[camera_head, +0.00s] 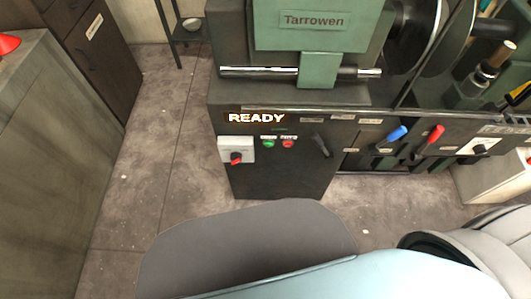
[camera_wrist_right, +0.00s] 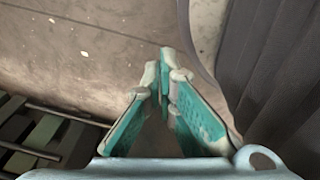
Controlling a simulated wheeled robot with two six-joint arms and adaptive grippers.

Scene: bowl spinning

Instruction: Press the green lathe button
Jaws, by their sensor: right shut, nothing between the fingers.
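The green lathe button (camera_head: 268,143) is on the dark front panel of the lathe (camera_head: 300,180) in the head view, below the lit word READY. A red button (camera_head: 288,143) sits just to its right. My right gripper (camera_wrist_right: 163,62) shows in the right wrist view, with its teal-padded fingers together at the tips and nothing between them. It points at bare floor and is away from the button. Neither gripper shows in the head view, and my left gripper is not seen.
A grey box with a red knob (camera_head: 236,157) is left of the buttons. Levers with a blue handle (camera_head: 397,133) and a red handle (camera_head: 436,133) stick out on the right. A grey cabinet (camera_head: 50,160) stands at the left. Floor between cabinet and lathe is clear.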

